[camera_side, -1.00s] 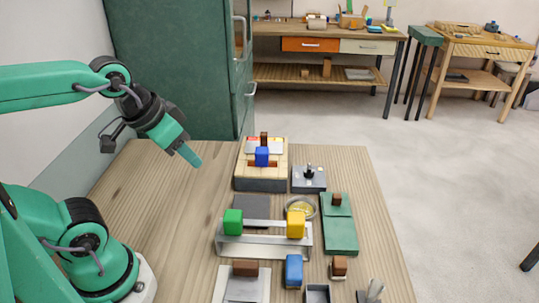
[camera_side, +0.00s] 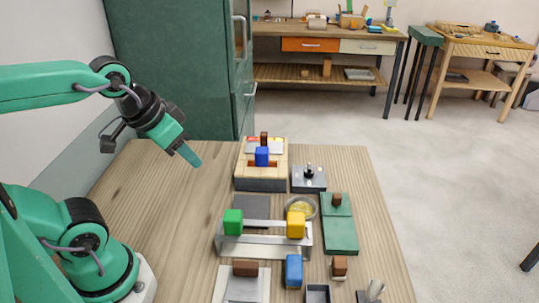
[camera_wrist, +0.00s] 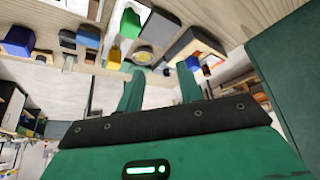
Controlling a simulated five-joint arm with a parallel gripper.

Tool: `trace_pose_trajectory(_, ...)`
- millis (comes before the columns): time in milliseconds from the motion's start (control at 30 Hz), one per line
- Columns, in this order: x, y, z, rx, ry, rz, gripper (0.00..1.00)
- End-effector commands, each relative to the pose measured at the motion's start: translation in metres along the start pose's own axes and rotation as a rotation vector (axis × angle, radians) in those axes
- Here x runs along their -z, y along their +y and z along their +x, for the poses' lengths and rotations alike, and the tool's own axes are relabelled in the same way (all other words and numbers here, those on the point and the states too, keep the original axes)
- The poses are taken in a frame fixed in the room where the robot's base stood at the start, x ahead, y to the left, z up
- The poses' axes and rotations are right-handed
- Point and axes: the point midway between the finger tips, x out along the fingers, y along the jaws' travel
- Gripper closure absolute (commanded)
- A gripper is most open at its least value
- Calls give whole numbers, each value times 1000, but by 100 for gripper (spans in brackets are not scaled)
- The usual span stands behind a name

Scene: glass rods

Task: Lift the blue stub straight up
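One small blue piece (camera_side: 262,157) stands upright on a wooden-topped stand (camera_side: 261,184) at the back of the table. It also shows near the fingertips in the wrist view (camera_wrist: 192,62). My gripper (camera_side: 191,156) hangs in the air left of the stand, apart from both. In the wrist view its two fingers (camera_wrist: 160,80) are spread with nothing between them.
A metal bridge (camera_side: 265,243) carries a green block (camera_side: 232,222) and a yellow block (camera_side: 296,224). A grey box with a black knob (camera_side: 308,178) and a green board (camera_side: 340,234) stand right. The table's left part is clear; a green cabinet (camera_side: 175,70) stands behind.

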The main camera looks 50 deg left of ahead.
Motion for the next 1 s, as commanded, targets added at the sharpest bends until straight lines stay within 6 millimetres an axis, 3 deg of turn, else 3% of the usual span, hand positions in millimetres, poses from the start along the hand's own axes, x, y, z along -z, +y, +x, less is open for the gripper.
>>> trace_pose_trajectory(67, 0, 0, 0, 0, 0, 0, 64)
trace_pose_trajectory(133, 0, 0, 0, 0, 0, 0, 53)
trace_pose_trajectory(567, 4, -1, 0, 1, -7, -12, 53)
trace_pose_trajectory(767, 20, -4, 4, 8, -40, -58, 53)
trace_pose_trajectory(1000, 54, -10, 18, 22, -104, -156, 53)
